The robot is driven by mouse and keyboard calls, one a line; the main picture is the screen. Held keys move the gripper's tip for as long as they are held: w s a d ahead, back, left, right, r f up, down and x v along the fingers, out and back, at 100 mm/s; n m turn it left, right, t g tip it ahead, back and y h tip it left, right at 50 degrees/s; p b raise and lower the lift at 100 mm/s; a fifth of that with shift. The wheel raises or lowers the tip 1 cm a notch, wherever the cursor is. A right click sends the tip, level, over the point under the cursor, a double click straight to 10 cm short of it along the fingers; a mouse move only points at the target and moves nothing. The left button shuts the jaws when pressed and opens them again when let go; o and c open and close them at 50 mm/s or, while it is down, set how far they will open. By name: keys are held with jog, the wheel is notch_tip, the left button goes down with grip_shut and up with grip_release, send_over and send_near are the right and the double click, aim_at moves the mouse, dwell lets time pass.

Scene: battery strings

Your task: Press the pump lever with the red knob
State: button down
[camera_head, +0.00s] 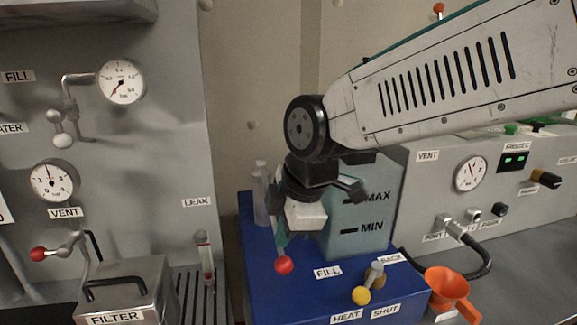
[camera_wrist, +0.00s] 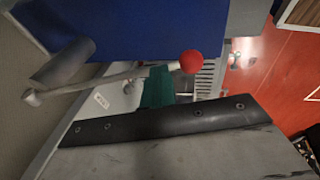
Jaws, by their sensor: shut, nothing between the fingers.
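The red knob (camera_head: 284,265) of the pump lever shows at the front left of the blue unit (camera_head: 262,285) in the head view. In the wrist view the red knob (camera_wrist: 191,61) sits at the end of a pale lever rod (camera_wrist: 110,78), which runs left to a grey cylinder (camera_wrist: 64,62). My gripper (camera_head: 282,238) points down just above the knob in the head view. Its teal fingers (camera_wrist: 158,90) are shut and empty, close to the rod and knob in the wrist view. I cannot tell whether they touch. My gripper hides most of the lever in the head view.
A translucent tank (camera_head: 370,205) marked MAX and MIN stands right behind my gripper. A yellow knob (camera_head: 361,295) and an orange funnel (camera_head: 449,290) are to the right. Another red knob (camera_head: 38,254) is on the VENT valve, left. A metal FILTER box (camera_head: 125,285) stands front left.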

jog(key=shift+d+f, duration=0.1)
jog(key=shift+f, duration=1.15)
jog(key=shift+r, duration=0.1)
jog(key=v, duration=1.4)
jog(key=shift+s+r, duration=0.25)
jog(key=shift+r, duration=0.1)
